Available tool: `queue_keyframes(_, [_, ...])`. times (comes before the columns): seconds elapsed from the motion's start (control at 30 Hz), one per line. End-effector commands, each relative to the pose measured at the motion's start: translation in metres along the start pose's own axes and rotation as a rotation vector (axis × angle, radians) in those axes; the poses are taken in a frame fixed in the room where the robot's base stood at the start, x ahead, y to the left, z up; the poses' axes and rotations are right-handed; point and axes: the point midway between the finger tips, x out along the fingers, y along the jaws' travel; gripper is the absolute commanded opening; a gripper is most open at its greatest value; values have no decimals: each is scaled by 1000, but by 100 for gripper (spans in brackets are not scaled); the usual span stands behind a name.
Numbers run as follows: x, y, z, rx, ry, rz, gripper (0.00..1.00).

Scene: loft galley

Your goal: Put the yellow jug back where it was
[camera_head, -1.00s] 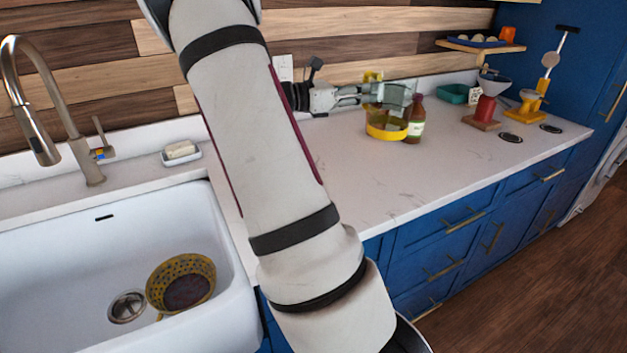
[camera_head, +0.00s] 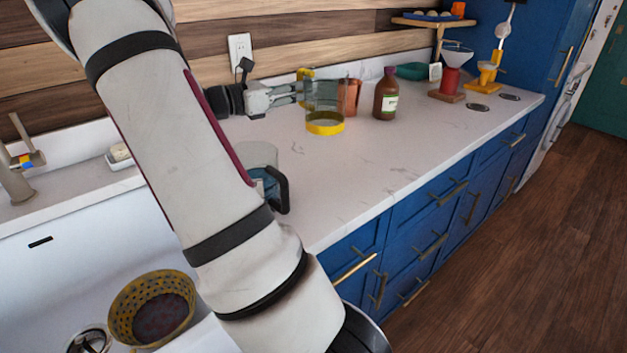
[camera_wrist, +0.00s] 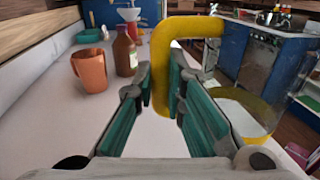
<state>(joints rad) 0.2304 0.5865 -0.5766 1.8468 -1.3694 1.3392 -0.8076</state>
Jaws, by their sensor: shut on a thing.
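The yellow jug (camera_head: 325,124) has a clear body with a yellow base and a yellow handle. It looks upright over the back part of the counter, left of a brown bottle; I cannot tell whether its base touches the counter. My gripper (camera_head: 297,92) comes in from the left and is shut on the handle. In the wrist view, the yellow handle (camera_wrist: 161,72) stands between the fingers of my gripper (camera_wrist: 165,88), and the clear body lies to the right, partly out of frame.
A copper cup (camera_head: 351,98) stands close behind the jug, with the brown bottle (camera_head: 386,97) to its right. A black-handled clear jug (camera_head: 279,190) is partly hidden by my arm. The sink (camera_head: 60,270) holds a patterned colander (camera_head: 122,306). The counter's front middle is clear.

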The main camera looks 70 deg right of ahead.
Motion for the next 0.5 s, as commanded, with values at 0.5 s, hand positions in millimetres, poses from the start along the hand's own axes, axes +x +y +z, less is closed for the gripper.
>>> queue_keyframes(0.5, [-3, 4, -65, -3, -1, -2, 0])
